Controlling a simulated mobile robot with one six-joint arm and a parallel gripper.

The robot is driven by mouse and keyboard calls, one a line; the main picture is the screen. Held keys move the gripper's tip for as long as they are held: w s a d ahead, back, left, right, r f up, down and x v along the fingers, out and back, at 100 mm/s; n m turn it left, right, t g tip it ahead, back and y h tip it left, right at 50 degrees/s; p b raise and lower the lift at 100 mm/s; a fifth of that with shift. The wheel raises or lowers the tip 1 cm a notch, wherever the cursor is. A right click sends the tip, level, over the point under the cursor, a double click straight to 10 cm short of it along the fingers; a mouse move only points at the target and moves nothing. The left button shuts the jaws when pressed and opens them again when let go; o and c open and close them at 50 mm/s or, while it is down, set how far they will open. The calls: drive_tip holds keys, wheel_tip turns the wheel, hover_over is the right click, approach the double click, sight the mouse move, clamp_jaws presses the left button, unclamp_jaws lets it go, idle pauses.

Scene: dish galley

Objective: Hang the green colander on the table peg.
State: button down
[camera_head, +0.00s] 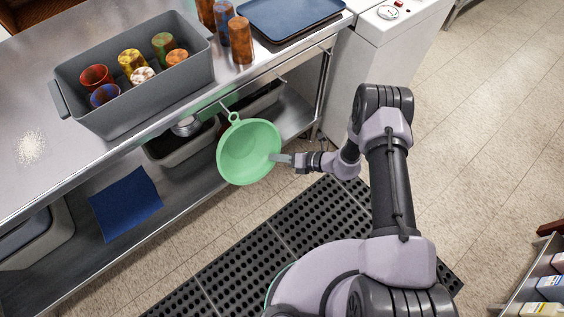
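The green colander (246,150) is in front of the steel table's long edge, its open face turned towards the camera. Its loop (234,117) points up at the table edge. A metal table peg (224,106) sticks out from that edge right at the loop. I cannot tell whether the loop is around the peg or just in front of it. My gripper (274,157) reaches in from the right, shut on the colander's right rim. The far fingertip is hard to make out.
A second peg (281,80) is farther right on the table edge. On the table stand a grey bin (150,111) of several cups, loose tumblers (240,42) and a blue tray (290,14). The lower shelf holds a grey tub (184,152) and a blue cloth (126,204). A black mat (235,264) covers the floor.

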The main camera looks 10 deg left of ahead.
sight(270, 150)
drive_tip(key=shift+w+a+f+b, duration=0.15)
drive_tip(key=shift+w+a+b, duration=0.2)
drive_tip(key=shift+w+a, duration=0.5)
drive_tip(key=shift+w+a+f+b, duration=0.45)
drive_tip(key=shift+a+b, duration=0.15)
drive_tip(key=shift+b, duration=0.4)
drive_tip(key=c, duration=2.1)
unclamp_jaws()
drive_tip(key=o, duration=0.5)
